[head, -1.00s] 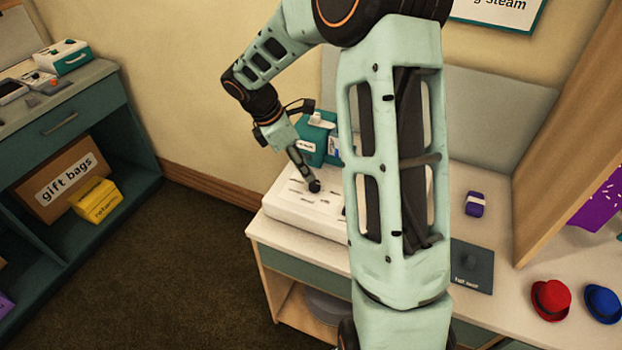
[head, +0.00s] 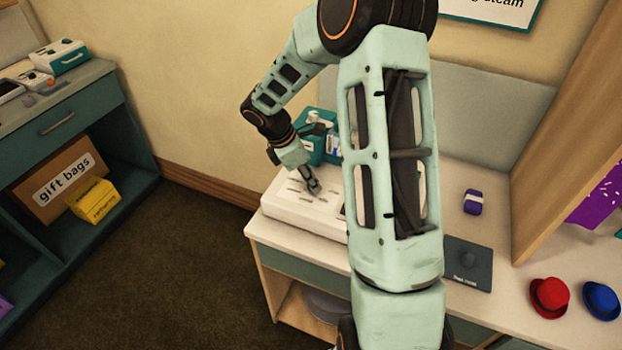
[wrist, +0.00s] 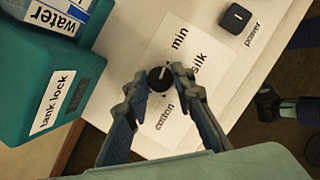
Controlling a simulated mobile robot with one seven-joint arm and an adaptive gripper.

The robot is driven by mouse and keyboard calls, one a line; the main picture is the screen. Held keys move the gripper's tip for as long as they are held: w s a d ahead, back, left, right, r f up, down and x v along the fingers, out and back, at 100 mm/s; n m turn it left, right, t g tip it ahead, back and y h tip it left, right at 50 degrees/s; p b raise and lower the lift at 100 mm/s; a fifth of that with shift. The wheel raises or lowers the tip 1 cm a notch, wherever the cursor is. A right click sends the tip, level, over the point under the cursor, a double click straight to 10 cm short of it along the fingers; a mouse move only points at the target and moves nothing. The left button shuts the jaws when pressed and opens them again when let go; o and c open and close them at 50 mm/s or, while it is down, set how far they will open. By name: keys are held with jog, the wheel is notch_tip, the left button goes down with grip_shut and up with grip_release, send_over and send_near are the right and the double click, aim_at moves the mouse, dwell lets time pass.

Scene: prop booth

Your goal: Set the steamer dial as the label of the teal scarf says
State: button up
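The steamer's white panel (head: 278,207) lies on the counter, partly behind my arm in the head view. In the wrist view its black dial (wrist: 160,79) has a short white mark pointing up and slightly right, roughly towards the printed word "min"; the exact setting is hard to read. "Silk" is printed to the right and "cotton" below. My gripper (wrist: 159,73) has its fingers apart, one on each side of the dial, with a small gap showing on the left. In the head view my gripper (head: 313,185) is low over the panel. No teal scarf is in view.
A teal tank (wrist: 35,75) labelled "tank lock" stands beside the dial. A black power button (wrist: 235,18) is on the panel.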

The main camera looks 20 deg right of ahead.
grip_shut()
jog(key=shift+m, duration=0.3)
jog(key=m+g, duration=0.1)
jog(key=m, duration=0.2)
jog(key=shift+w+m+g, duration=0.15)
jog(key=shift+m+g, duration=0.15)
jog(key=m, duration=0.2)
jog(key=m+g+y, duration=0.1)
jog(key=m, duration=0.2)
jog(key=shift+w+d+g+p, duration=0.1)
jog(key=shift+g+p, duration=0.2)
jog(key=m+y, duration=0.1)
jog(key=m, duration=0.2)
jog(key=m+g+y, duration=0.1)
jog(key=m, duration=0.1)
jog(key=shift+w+d+m, duration=0.1)
jog(key=shift+m, duration=0.3)
jog(key=m+y, duration=0.2)
jog(key=m, duration=0.2)
jog(key=shift+d+m, duration=0.1)
jog(key=shift+m, duration=0.3)
